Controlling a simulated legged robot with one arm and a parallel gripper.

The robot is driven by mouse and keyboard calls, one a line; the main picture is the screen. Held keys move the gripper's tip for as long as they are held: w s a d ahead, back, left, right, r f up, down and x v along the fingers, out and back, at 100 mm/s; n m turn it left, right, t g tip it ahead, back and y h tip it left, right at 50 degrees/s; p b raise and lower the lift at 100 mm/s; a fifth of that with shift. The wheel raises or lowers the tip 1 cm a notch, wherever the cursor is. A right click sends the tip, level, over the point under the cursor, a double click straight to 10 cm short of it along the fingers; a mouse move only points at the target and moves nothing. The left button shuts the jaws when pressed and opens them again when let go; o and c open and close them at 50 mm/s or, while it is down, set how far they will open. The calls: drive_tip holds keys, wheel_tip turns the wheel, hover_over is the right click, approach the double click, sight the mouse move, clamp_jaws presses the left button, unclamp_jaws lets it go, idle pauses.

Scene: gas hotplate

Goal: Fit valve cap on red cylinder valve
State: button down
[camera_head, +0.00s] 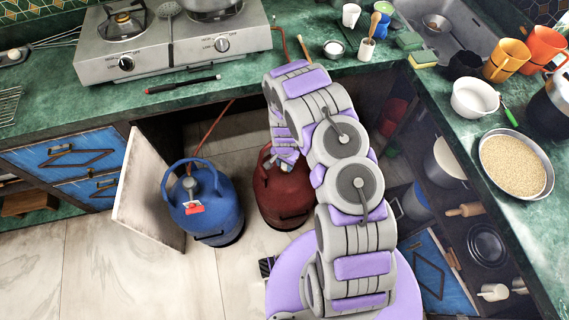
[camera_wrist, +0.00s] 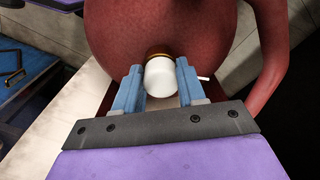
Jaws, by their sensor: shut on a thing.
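The red cylinder (camera_head: 283,195) stands in the open space under the counter, partly hidden by my arm. It fills the top of the wrist view (camera_wrist: 200,30). My gripper (camera_wrist: 158,68) is shut on the white valve cap (camera_wrist: 162,80), with one blue finger on each side. A brass ring of the valve (camera_wrist: 158,55) shows just beyond the cap, against the cylinder. The cap is lined up with the valve and looks close to it or touching; I cannot tell whether it is seated. In the head view my gripper (camera_head: 284,160) is over the cylinder's top, and the cap is not clear there.
A blue cylinder (camera_head: 207,205) with a red tag stands to the left, beside an open cabinet door (camera_head: 148,190). The counter edge and the hotplate (camera_head: 175,45) are above. Shelves with pots (camera_head: 446,160) are on the right. Tiled floor (camera_head: 95,265) is clear at lower left.

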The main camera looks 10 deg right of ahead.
unclamp_jaws()
idle(0.8)
drive_tip(key=shift+r, duration=0.1)
drive_tip(key=shift+r+p, duration=1.65)
drive_tip(key=shift+r, duration=2.05)
